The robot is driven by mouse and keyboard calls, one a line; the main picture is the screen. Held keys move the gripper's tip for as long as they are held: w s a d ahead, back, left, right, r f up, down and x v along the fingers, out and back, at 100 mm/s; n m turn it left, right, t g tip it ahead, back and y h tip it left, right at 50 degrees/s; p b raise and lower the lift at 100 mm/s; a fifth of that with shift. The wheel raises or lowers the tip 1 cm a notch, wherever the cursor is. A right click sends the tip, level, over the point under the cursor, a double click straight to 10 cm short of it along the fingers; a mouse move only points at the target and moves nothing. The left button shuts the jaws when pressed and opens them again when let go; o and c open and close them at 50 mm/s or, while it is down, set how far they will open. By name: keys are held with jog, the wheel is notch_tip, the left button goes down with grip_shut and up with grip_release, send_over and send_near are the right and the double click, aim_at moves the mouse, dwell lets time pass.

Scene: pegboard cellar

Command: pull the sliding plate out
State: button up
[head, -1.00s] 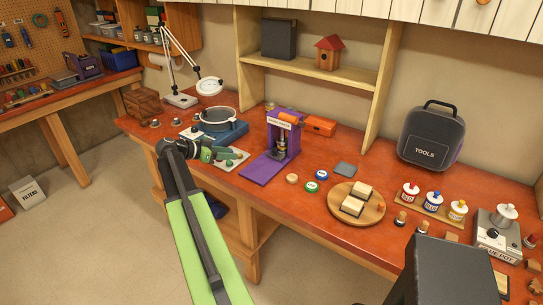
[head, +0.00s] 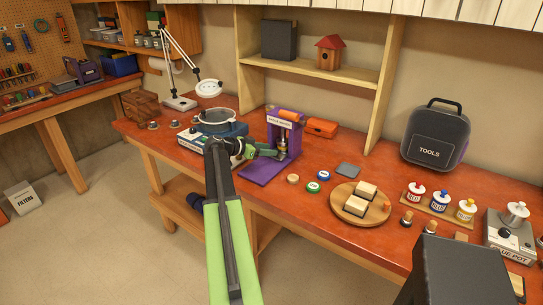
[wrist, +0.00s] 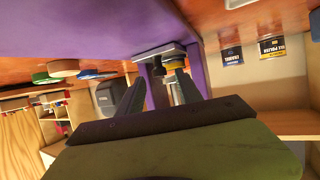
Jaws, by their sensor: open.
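The purple press (head: 287,133) stands on the orange-red bench with its purple base (head: 257,174) reaching toward the front edge. In the wrist view, the purple surface (wrist: 120,25) fills the upper left, and a pale grey plate (wrist: 150,54) shows at its edge, which looks like the sliding plate. A yellowish round part sits close by the plate. My gripper (head: 270,153) is at the front of the press, over its base. In the wrist view my gripper (wrist: 163,78) is open, its fingers pointing toward the plate. I cannot tell whether they touch it.
A pot on a blue stand (head: 216,124) is left of the press. An orange box (head: 322,128) is behind it at the right. Small coloured discs (head: 313,187) and a round wooden board (head: 344,208) lie to the right. A lamp (head: 180,102) stands at the back left.

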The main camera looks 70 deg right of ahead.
jog(key=shift+x, duration=1)
grip_shut()
dwell(0.7)
